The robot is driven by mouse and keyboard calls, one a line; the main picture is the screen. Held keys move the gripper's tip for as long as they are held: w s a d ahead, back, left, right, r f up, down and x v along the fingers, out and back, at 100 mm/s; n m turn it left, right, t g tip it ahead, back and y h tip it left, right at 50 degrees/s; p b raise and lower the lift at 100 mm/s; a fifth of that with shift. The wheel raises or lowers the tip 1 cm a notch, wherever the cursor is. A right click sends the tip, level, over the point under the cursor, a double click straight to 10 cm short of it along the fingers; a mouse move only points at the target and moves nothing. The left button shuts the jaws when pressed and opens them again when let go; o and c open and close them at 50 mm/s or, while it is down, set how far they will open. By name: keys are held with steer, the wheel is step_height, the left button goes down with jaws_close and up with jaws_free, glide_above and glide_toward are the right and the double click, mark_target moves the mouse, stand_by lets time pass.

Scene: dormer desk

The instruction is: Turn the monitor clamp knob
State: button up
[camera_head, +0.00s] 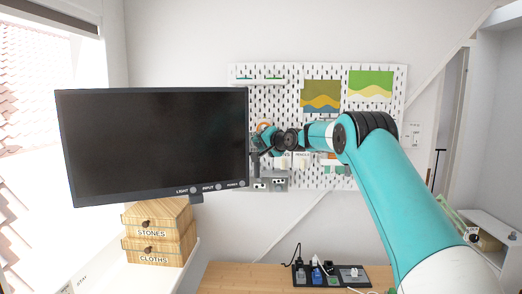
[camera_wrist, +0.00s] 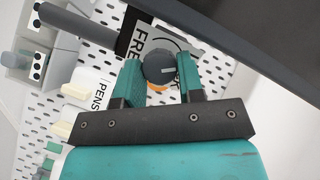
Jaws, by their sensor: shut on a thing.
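The monitor (camera_head: 150,145) is a large dark screen at left in the head view, and its dark edge shows at upper right in the wrist view (camera_wrist: 270,50). The clamp knob (camera_wrist: 158,68) is a dark grey round knob with a short pale line on its face. My gripper (camera_wrist: 160,72) has its two green fingers on either side of the knob and is shut on it. A label (camera_wrist: 143,38) behind the knob reads "FRE", the rest covered. In the head view my gripper (camera_head: 258,142) is beside the monitor's right edge; the knob cannot be made out there.
A dark grey bar (camera_wrist: 72,22) runs beside the label. A white pegboard (camera_head: 330,180) with pictures and holders is behind. Wooden drawers (camera_head: 150,253) marked STONES and CLOTHS stand below the monitor. A power strip (camera_head: 318,282) lies on the wooden desk (camera_head: 235,277).

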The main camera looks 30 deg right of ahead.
steer(key=n+h+b, duration=0.1)
steer(key=n, duration=0.1)
steer(key=n+g+h+b, duration=0.1)
steer(key=n+b, duration=0.1)
steer(key=shift+a+n, duration=0.2)
steer(key=shift+n, duration=0.2)
steer(key=n+h+b, duration=0.2)
steer(key=n, duration=0.1)
steer(key=shift+r+n+g+h, duration=0.1)
steer(key=shift+n+g+h, duration=0.2)
steer(key=shift+n+g, duration=0.1)
stand_by(0.3)
steer(key=o, duration=0.9)
steer(key=shift+o, duration=0.2)
steer(key=shift+a, duration=0.1)
